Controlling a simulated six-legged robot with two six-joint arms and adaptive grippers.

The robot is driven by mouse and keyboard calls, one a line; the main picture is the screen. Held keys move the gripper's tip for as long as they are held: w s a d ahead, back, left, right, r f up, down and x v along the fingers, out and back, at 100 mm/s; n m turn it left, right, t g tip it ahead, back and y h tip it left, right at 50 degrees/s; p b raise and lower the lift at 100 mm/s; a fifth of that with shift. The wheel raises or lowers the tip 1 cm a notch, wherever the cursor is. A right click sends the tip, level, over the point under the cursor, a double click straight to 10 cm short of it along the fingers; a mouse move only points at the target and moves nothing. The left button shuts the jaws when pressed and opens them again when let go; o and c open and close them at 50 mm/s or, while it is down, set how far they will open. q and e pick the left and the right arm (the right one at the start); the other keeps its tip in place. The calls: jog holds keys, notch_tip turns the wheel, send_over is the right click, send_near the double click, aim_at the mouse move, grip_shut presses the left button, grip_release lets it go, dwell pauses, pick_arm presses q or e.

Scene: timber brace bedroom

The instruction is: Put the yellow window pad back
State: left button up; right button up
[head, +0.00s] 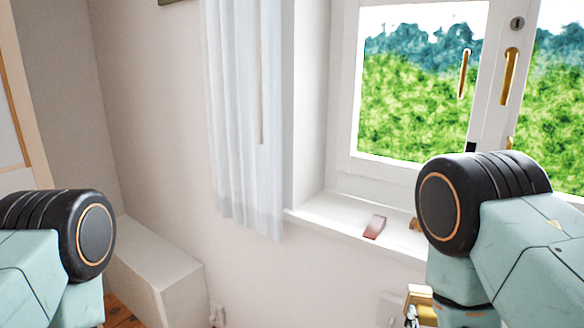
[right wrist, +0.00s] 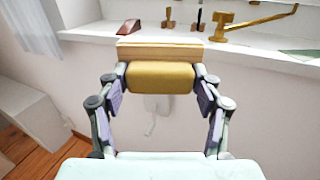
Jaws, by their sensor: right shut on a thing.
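My right gripper (right wrist: 160,80) is shut on the yellow window pad (right wrist: 160,77), one finger on each side of it. The pad has a paler, wood-coloured strip along its far edge. In the head view only a small yellow part of the pad (head: 421,296) shows below my right arm, which hides most of the gripper (head: 412,316). The pad appears in front of the white window sill (head: 320,217); I cannot tell if it touches it. My left gripper is out of view; only its arm shows at the left.
A reddish-brown wedge (head: 375,227) lies on the sill. Brass fittings (right wrist: 245,22) and small upright pegs (right wrist: 170,20) stand along the sill to its right. A white curtain (head: 240,120) hangs left of the window. A pale box-like ledge (head: 150,265) stands low at the left.

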jog(key=a+f+n+y+b, duration=0.2)
jog(key=a+f+y+b, duration=0.2)
jog(key=a+f+b, duration=0.3)
notch_tip(320, 180, down, 3)
jog(key=shift+w+a+f+n+t+b, duration=0.15)
jog(key=shift+a+n+t+b, duration=0.2)
jog(key=shift+b, duration=0.5)
jog(key=shift+a, duration=0.15)
jog(key=shift+d, duration=0.2)
